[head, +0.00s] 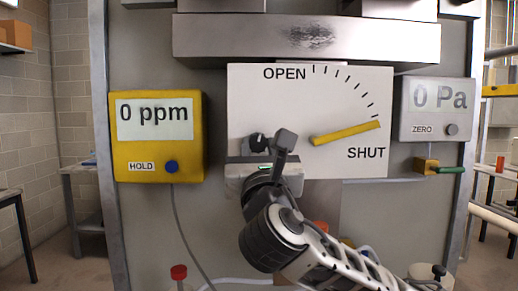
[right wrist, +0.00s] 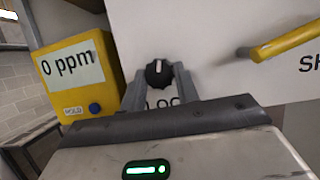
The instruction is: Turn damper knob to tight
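The damper knob (head: 258,141) is a small round black knob with a white mark, low on the left of the white damper plate (head: 335,90). In the right wrist view the knob (right wrist: 158,72) has its white mark pointing about up. My right gripper (right wrist: 160,84) is open, with its two fingers on either side of the knob and a gap visible between them. I cannot tell whether a finger touches it. Lettering below the knob is partly hidden by the gripper. In the head view my right gripper (head: 260,158) covers the area just below the knob. My left gripper is out of view.
A yellow damper lever (head: 346,132) points right, near SHUT. A yellow meter (head: 160,140) reading 0 ppm is at left, and a grey gauge (head: 438,108) reading 0 Pa at right. A metal ledge (head: 306,37) juts out above. A red-capped bottle (head: 179,273) stands below.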

